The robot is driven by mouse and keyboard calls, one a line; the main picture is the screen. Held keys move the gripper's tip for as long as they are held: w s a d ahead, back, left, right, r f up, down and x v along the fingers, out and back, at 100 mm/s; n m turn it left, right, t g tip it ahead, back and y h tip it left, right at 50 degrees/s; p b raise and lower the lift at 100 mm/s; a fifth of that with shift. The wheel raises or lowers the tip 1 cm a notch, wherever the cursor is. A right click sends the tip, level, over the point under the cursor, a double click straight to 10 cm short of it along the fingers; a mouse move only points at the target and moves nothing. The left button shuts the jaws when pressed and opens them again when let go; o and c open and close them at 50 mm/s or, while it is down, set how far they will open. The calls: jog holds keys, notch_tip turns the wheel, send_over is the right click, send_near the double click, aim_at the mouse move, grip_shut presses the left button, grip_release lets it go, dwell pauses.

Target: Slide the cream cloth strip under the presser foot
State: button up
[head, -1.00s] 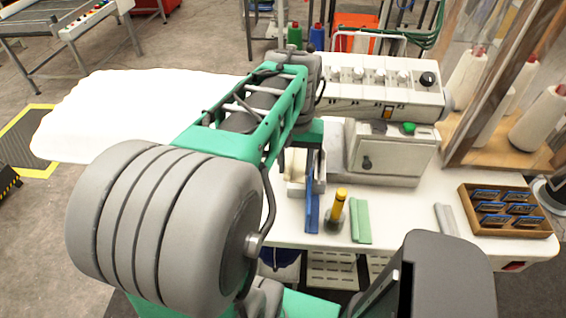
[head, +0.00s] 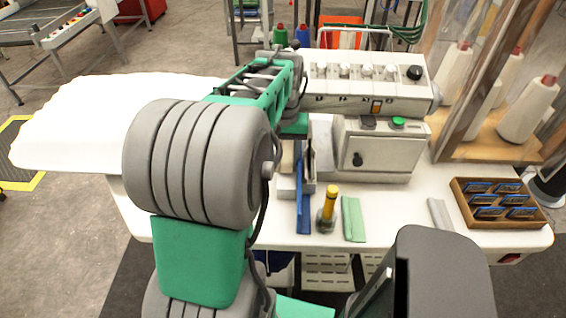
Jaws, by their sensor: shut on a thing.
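My gripper (head: 299,146) is small in the head view, below my green wrist part at the near left end of the sewing machine (head: 368,90). Its dark fingertips are partly hidden. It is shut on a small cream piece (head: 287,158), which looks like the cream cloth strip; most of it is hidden. This spot is over the white block-like part at the machine's left end. The presser foot is hidden behind my arm and wrist, so I cannot tell whether the strip is under it.
A wooden tray (head: 497,222) of blue-marked pieces and thread cones (head: 526,112) are at right.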

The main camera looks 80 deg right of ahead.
aim_at(282, 164)
jog(key=shift+a+f, duration=0.1)
jog(key=shift+f, duration=0.3)
jog(key=o, duration=1.3)
jog(key=shift+w+a+f+b, duration=0.1)
jog(key=shift+f+b, duration=0.05)
jog(key=shift+b, duration=0.15)
jog(key=shift+o, duration=0.5)
jog(key=shift+f, duration=0.1)
notch_tip(282, 164, up, 8)
jog(key=shift+f, duration=0.1)
jog(key=shift+r, duration=0.45)
